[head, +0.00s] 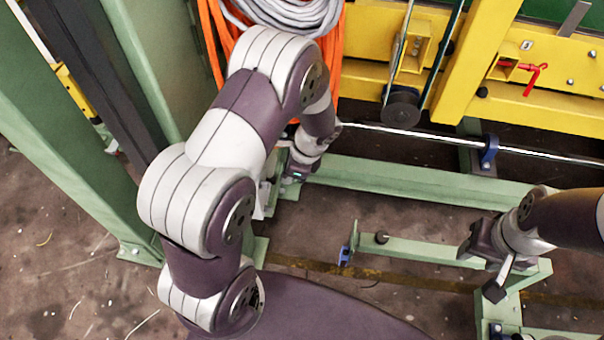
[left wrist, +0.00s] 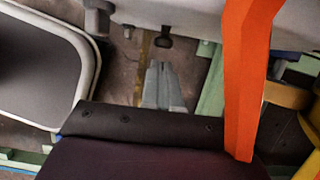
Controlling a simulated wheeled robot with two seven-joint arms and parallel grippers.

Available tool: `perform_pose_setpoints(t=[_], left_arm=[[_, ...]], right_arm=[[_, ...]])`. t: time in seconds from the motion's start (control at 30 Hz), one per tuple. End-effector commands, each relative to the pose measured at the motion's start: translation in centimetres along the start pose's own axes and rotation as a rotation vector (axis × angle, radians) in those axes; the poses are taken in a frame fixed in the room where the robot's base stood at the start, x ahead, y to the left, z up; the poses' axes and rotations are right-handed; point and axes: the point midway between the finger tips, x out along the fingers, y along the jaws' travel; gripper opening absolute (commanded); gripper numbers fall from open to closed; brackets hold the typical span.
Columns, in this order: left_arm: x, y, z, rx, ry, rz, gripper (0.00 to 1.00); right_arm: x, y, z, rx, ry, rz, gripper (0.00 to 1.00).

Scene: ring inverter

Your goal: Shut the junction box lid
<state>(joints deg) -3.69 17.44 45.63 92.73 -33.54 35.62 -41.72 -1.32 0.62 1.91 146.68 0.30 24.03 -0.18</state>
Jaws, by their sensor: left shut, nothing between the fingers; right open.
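I cannot make out the junction box or its lid in either view; my left arm covers part of the scene in the head view. My left gripper (head: 270,197) is low beside the green frame, below the hanging cables, and is partly hidden by my arm. In the left wrist view its pale grey fingers (left wrist: 163,88) are together with nothing between them. My right gripper (head: 482,268) is at the right of the head view, over the low green rails, open and empty.
Orange cables (head: 328,75) hang beside my left arm; an orange strand (left wrist: 246,85) crosses close in the left wrist view. A green post (head: 75,140) stands at left. A yellow frame (head: 555,108), red valve handle (head: 534,78) and steel rod (head: 430,134) lie behind. Green rails (head: 420,185) limit room.

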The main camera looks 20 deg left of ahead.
Motion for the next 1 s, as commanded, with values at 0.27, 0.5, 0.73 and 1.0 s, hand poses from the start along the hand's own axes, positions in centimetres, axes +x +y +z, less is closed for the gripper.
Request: perform_pose_setpoints(t=[0.27, 0.5, 0.73, 1.0], left_arm=[[0.4, 0.0, 1.0, 0.000, -0.001, 0.001, 0.00], [0.3, 0.1, 1.2, 0.000, -0.001, 0.001, 0.00], [1.1, 0.7, 2.9, -0.001, -0.001, 0.003, 0.00], [1.2, 0.7, 2.7, 0.001, -0.002, 0.006, 0.00]], right_arm=[[0.3, 0.0, 0.0, 0.000, 0.000, 0.000, 0.47], [0.1, 0.0, 0.0, 0.000, 0.000, 0.000, 0.47], [-1.1, 0.0, -0.1, 0.000, 0.000, 0.000, 0.47], [-1.0, 0.0, -0.1, 0.000, 0.000, 0.000, 0.47]])
